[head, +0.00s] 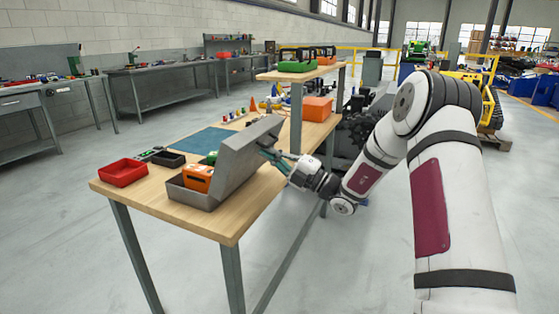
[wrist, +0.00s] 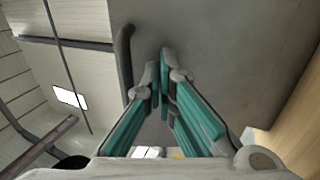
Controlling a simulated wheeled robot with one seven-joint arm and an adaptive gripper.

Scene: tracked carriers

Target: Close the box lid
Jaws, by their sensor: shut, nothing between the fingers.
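A grey box (head: 190,196) stands near the front edge of the wooden table. Its grey lid (head: 248,150) is raised, tilted up and leaning to the right. An orange item (head: 198,178) and something green sit inside the box. My gripper (head: 265,152) is at the right, outer side of the lid, close to its upper part. In the wrist view, my gripper (wrist: 160,80) has its fingertips together, with the lid's grey surface (wrist: 240,45) filling much of the view in front of them. Whether the fingertips touch the lid I cannot tell.
A red tray (head: 123,173) and a black tray (head: 168,159) stand left of the box on the table (head: 222,222). A blue mat (head: 205,141) lies behind. An orange box (head: 317,109) and a raised shelf (head: 300,73) are at the far end.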

